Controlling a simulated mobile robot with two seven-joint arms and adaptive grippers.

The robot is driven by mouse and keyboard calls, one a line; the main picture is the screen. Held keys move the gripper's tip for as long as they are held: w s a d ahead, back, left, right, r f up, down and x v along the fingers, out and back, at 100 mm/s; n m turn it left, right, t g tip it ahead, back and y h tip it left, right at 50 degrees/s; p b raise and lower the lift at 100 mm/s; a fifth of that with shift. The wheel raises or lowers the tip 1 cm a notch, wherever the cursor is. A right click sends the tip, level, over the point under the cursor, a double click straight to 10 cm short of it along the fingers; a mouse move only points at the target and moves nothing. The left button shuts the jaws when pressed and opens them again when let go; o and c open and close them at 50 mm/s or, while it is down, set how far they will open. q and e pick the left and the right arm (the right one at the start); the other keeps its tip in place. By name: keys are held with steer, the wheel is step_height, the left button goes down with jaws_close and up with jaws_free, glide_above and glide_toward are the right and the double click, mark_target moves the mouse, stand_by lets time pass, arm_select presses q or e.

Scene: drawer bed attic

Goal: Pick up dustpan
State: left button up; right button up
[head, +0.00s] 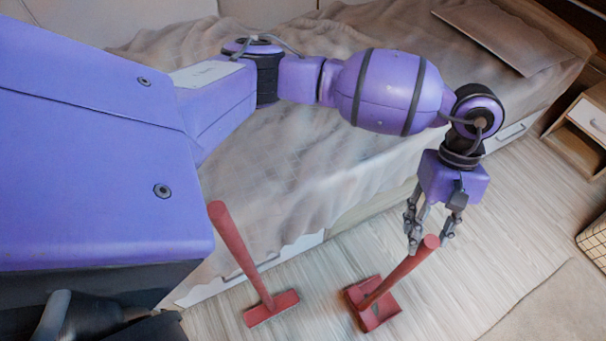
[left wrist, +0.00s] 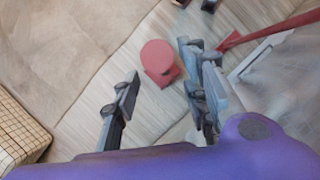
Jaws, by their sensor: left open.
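The red dustpan (head: 376,317) stands on the wood floor beside the bed, its thick handle (head: 400,270) rising at a tilt toward the upper right. My left gripper (head: 430,232) points down with its fingers spread, right at the top end of the handle. In the left wrist view, the rounded red handle end (left wrist: 158,58) shows between the open fingers (left wrist: 160,75); I cannot tell whether they touch it. The handle end hides most of the dustpan there. My right gripper is not in view.
A red brush (head: 271,308) with an upright, tilted handle stands on the floor left of the dustpan. The bed (head: 300,190) with a rumpled cover lies behind, below my left arm. A nightstand (head: 583,130), a wicker basket (head: 596,240) and a rug (head: 560,305) are at the right.

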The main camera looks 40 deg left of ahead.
mark_target(418, 257)
arm_select(q)
steer(key=x, duration=0.2)
steer(key=shift+s+f, duration=0.1)
steer(key=shift+f, duration=0.25)
steer(key=x, duration=0.5)
steer(key=shift+a+p, duration=0.1)
steer(key=shift+p, duration=0.25)
steer(key=shift+r, duration=0.1)
jaws_close()
